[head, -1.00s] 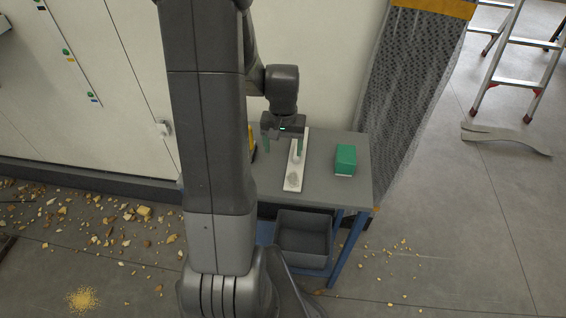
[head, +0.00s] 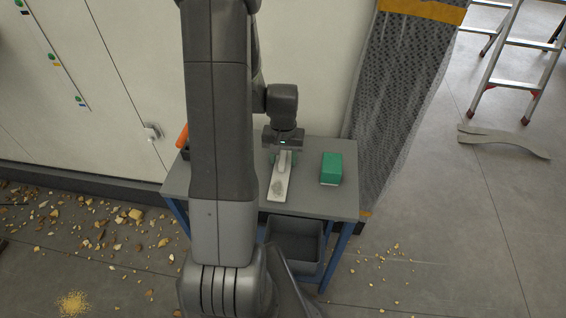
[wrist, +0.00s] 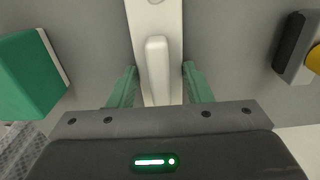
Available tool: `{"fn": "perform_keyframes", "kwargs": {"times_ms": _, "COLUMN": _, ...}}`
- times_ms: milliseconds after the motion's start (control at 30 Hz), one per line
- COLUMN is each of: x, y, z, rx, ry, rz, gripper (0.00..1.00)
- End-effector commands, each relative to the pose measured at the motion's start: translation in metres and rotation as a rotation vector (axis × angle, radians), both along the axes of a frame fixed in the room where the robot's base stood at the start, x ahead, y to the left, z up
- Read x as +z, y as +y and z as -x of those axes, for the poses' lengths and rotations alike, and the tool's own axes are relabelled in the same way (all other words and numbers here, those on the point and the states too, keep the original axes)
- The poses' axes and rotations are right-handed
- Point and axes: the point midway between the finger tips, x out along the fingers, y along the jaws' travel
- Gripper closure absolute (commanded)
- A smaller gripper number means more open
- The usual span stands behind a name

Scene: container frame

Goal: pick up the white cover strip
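The white cover strip (head: 277,189) lies flat on the grey table, with a grey smudge near its front end. A raised white bar (wrist: 157,70) runs along its middle in the wrist view. My gripper (wrist: 160,82) is open, with one green finger on each side of the bar and visible gaps to both. In the head view my gripper (head: 284,156) is over the far part of the strip and hides that end. Whether the fingertips touch the strip or table cannot be told.
A green box (head: 331,168) stands on the table (head: 335,203) right of the strip. An orange-handled item (head: 182,136) is at the table's left, partly behind my arm. A grey bin (head: 294,243) sits below. A mesh-like wrapped panel (head: 402,90) leans behind at right.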

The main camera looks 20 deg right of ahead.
Motion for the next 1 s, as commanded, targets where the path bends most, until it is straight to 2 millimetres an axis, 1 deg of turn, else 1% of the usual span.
{"fn": "perform_keyframes", "kwargs": {"times_ms": 33, "x": 0.0, "y": 0.0, "z": 0.0, "rx": 0.0, "ry": 0.0, "rz": 0.0, "gripper": 0.66}}
{"fn": "perform_keyframes", "kwargs": {"times_ms": 100, "x": 0.0, "y": 0.0, "z": 0.0, "rx": 0.0, "ry": 0.0, "rz": 0.0, "gripper": 0.8}}
{"fn": "perform_keyframes", "kwargs": {"times_ms": 133, "x": 0.0, "y": 0.0, "z": 0.0, "rx": 0.0, "ry": -0.001, "rz": 0.001, "gripper": 0.82}}
{"fn": "perform_keyframes", "kwargs": {"times_ms": 333, "x": 0.001, "y": 0.0, "z": 0.0, "rx": 0.0, "ry": -0.001, "rz": 0.001, "gripper": 0.82}}
{"fn": "perform_keyframes", "kwargs": {"times_ms": 467, "x": 0.008, "y": 0.0, "z": -0.001, "rx": 0.0, "ry": -0.003, "rz": 0.002, "gripper": 0.82}}
{"fn": "perform_keyframes", "kwargs": {"times_ms": 567, "x": 0.021, "y": -0.001, "z": -0.001, "rx": 0.0, "ry": -0.005, "rz": 0.003, "gripper": 0.82}}
{"fn": "perform_keyframes", "kwargs": {"times_ms": 800, "x": 0.064, "y": -0.001, "z": -0.001, "rx": 0.0, "ry": -0.006, "rz": 0.003, "gripper": 0.82}}
{"fn": "perform_keyframes", "kwargs": {"times_ms": 1000, "x": 0.092, "y": 0.0, "z": -0.001, "rx": 0.0, "ry": -0.003, "rz": 0.002, "gripper": 0.82}}
